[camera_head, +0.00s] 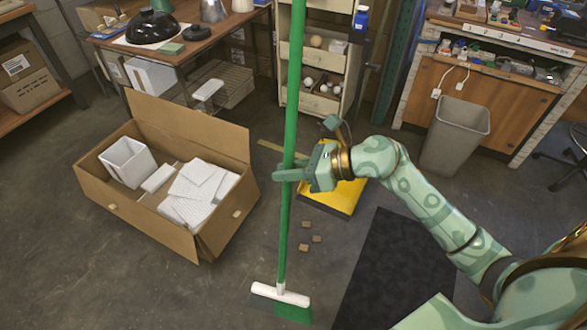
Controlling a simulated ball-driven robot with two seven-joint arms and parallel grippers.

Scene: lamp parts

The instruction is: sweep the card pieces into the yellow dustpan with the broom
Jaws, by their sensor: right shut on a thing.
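My right gripper (291,172) is shut on the green handle of the broom (286,215). The broom stands nearly upright, with its white head and green bristles (294,312) low in the picture, at or near the floor. Several small brown card pieces (305,247) lie on the floor just right of the handle, between the broom head and the dustpan. The yellow dustpan (343,197) lies on the floor behind and right of my right gripper, which partly hides it. My left gripper is not in view.
An open cardboard box (100,190) with white foam pieces stands at the left. A dark mat (385,265) lies right of the card pieces. A grey bin (455,135) stands by the workbench at the back right. Shelves (318,55) stand behind.

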